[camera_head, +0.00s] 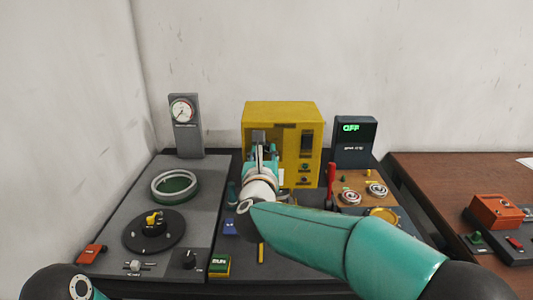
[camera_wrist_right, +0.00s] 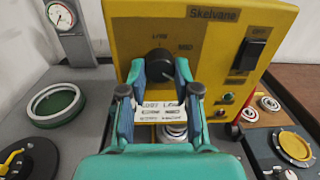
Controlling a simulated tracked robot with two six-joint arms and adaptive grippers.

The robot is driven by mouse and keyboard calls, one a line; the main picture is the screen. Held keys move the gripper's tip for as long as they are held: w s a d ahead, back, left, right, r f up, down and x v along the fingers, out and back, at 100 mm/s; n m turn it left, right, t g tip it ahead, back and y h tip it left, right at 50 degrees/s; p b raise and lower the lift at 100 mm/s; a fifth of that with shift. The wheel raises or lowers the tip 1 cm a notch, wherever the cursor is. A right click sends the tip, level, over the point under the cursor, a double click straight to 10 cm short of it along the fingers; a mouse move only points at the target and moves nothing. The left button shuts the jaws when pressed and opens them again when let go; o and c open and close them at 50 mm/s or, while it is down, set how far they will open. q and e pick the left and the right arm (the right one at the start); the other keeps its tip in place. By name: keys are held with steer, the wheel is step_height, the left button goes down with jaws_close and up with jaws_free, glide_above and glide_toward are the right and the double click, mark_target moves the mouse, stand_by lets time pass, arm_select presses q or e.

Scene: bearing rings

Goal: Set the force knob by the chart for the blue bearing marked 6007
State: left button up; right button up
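The yellow machine (camera_head: 283,115) stands at the back centre. In the right wrist view its black knob (camera_wrist_right: 160,64) sits on the front panel, with small lettering around it that reads partly as MED on the right. The knob's pointer direction is unclear. My right gripper (camera_wrist_right: 160,72) is open, its teal fingers on either side of the knob, apparently with gaps; contact is unclear. A white chart label (camera_wrist_right: 162,113) with several text rows shows below the knob, partly covered by the fingers. No blue bearing marked 6007 can be made out. My left gripper is out of view.
A black switch (camera_wrist_right: 252,50) is on the panel's right. A grey station with a dial gauge (camera_head: 182,110) and a ring (camera_head: 175,185) is left. A display reading OFF (camera_head: 353,128) stands right.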

jaws_close()
steer(key=shift+d, duration=0.15)
